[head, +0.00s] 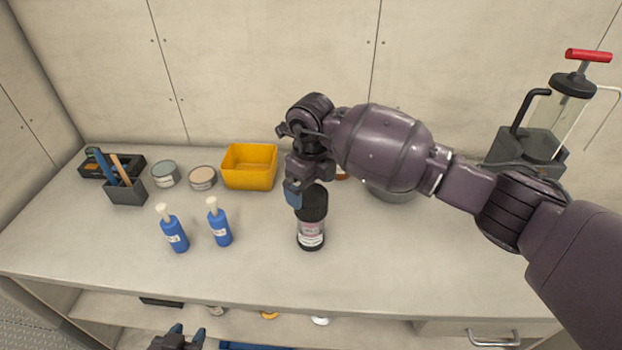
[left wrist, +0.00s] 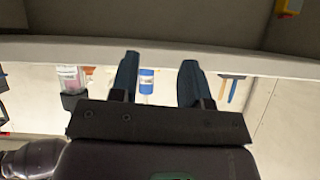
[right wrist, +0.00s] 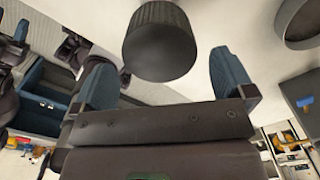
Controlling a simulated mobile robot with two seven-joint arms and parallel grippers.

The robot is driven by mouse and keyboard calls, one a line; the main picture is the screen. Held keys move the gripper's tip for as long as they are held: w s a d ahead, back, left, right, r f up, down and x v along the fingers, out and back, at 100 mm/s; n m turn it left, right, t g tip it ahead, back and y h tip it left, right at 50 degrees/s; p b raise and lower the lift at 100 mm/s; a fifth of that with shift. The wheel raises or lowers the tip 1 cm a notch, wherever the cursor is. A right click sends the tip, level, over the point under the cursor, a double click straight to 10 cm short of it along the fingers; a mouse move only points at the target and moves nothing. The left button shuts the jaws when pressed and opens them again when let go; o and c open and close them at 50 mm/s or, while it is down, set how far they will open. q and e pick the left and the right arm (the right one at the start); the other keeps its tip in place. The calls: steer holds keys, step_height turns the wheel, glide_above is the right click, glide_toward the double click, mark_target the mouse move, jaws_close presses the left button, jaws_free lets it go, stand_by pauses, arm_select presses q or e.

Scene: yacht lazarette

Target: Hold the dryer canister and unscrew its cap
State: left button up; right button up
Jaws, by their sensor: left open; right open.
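The dryer canister (head: 311,232) stands upright on the counter. It has a clear body with a label and a wide black cap (head: 314,203). My right gripper (head: 294,193) is open at the cap, partly hiding it. In the right wrist view, the ribbed round cap (right wrist: 160,42) lies just ahead of the open fingers (right wrist: 162,65), with no visible grip on it. My left gripper (head: 180,336) is open and empty, low at the front of the counter. The left wrist view shows its fingers (left wrist: 160,66) apart and the canister (left wrist: 72,78) beyond, inverted.
Two blue bottles (head: 173,234) (head: 219,222) stand left of the canister. Behind are a yellow bin (head: 249,167), two round tins (head: 165,174) (head: 202,178) and a tool holder (head: 126,191). A red-handled pump (head: 560,112) stands at right. The front right counter is clear.

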mark_target(311, 194)
steer(key=shift+f+b, duration=1)
steer(key=shift+f, duration=1.2)
arm_select(q)
steer(key=shift+w+f, duration=0.4)
steer(key=shift+f, duration=0.4)
steer(key=shift+r, duration=0.1)
